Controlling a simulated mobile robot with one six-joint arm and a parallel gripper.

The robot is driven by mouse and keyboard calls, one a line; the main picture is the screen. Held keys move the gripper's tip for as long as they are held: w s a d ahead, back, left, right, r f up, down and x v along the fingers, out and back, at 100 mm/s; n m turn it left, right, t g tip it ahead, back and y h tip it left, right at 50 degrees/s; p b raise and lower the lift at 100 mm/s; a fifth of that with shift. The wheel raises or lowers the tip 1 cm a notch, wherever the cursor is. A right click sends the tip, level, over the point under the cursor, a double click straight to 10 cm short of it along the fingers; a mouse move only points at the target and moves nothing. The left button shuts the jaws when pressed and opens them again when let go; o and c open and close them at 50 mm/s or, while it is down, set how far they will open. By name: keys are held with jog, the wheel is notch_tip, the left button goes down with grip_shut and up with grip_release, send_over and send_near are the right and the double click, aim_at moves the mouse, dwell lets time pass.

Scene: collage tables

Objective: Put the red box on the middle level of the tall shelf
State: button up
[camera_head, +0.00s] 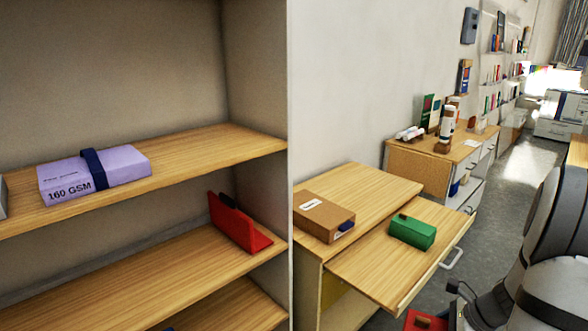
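A red box (420,322) with a brown piece on top shows at the bottom edge of the view, mostly cut off, beside my arm. What it rests on is hidden. The tall shelf (150,262) fills the left side, with three wooden boards in view. The upper one holds a lilac paper pack (115,165) with a dark blue band. The board below holds a red L-shaped piece (238,224) at its right end, with bare wood to its left. Part of the lowest board shows.
A white upright panel edges the shelf. Right of it, a low desk (370,190) holds a brown carton (322,216); a green box (412,231) lies on its pulled-out board (375,272). A cluttered cabinet (415,165) stands behind. Grey floor (505,185) is open at right.

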jog(key=w+a+f+n+g+h, duration=0.3)
jog(key=w+a+f+n+g, duration=0.2)
jog(key=a+n, duration=0.5)
jog(key=w+a+f+n+g+h, duration=0.2)
jog(key=w+a+f+n+g, duration=0.3)
jog(key=a+n, duration=0.4)
jog(key=n, duration=0.5)
jog(key=shift+w+a+h, duration=0.35)
jog(key=shift+a+h, duration=0.05)
